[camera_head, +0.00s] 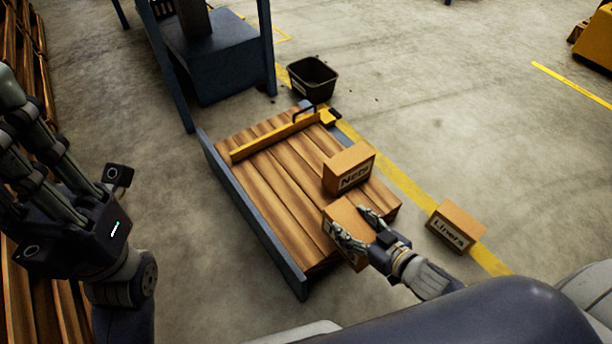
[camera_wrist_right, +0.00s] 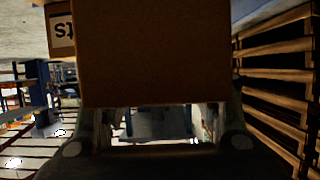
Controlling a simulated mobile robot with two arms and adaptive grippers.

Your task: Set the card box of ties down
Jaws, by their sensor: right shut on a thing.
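The card box of ties (camera_head: 343,215) is an orange-brown box over the near right end of a wooden-slatted platform (camera_head: 262,190). My right gripper (camera_head: 359,224) is shut on it, with a finger along each side. Its label is mostly hidden by the fingers. I cannot tell whether it touches the slats. In the right wrist view the box (camera_wrist_right: 150,55) fills the middle between the fingers (camera_wrist_right: 155,125). My left gripper (camera_head: 45,160) is at the left edge, away from the boxes; its fingertips are not clear.
A box labelled Nets (camera_head: 350,168) stands on the platform just beyond the held box. A Liners box (camera_head: 456,226) is on the floor to the right, by the yellow line. A black bin (camera_head: 313,78) stands beyond the platform. The platform's left slats are clear.

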